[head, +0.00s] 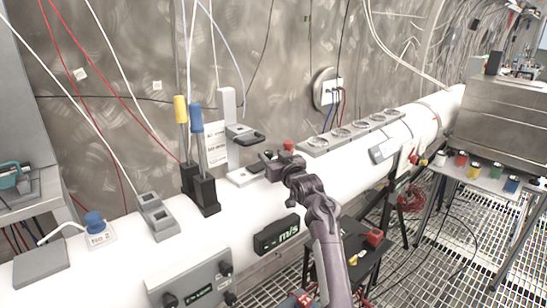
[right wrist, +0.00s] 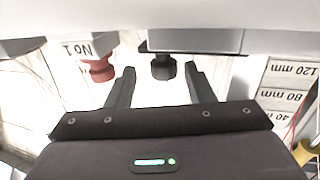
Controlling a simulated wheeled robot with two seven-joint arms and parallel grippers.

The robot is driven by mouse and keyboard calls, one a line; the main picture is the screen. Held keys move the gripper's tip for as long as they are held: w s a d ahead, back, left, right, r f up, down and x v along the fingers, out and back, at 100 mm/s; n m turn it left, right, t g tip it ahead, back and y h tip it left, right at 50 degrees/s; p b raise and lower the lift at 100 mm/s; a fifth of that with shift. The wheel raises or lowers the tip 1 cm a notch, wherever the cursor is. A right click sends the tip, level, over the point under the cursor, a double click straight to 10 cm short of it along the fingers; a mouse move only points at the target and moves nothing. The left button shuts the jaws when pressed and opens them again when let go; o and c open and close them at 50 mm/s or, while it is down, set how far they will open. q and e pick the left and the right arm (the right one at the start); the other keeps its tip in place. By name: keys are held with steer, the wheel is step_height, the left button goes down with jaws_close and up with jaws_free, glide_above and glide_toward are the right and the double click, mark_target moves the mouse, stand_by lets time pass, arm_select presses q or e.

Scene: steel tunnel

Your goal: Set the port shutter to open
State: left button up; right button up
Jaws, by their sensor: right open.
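A black knob (right wrist: 163,68) sits under a grey plate (right wrist: 195,40) in the right wrist view; it may be the shutter's knob, but no label says so. My right gripper (right wrist: 160,88) is open, with one finger on each side of this knob and a gap on both sides. In the head view my right gripper (head: 276,160) is over the white tube, by a small grey fitting that it partly hides. I cannot tell the shutter's setting. My left gripper is not in view.
A red knob (right wrist: 98,70) stands just outside one finger, and shows in the head view (head: 288,146). A post with a black-handled bracket (head: 245,135) and a millimetre scale card (head: 215,148) stand close by. A speed display (head: 276,235) is on the tube's front.

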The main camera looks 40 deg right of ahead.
steer(key=s, duration=0.2)
steer(key=s+b, duration=0.1)
steer(key=s, duration=0.1)
steer(key=s+a+b, duration=0.1)
steer(key=s, duration=0.1)
steer(key=shift+s+f, duration=0.15)
steer(key=shift+s, duration=0.2)
steer(key=shift+s+a, duration=0.1)
steer(key=shift+s, duration=0.4)
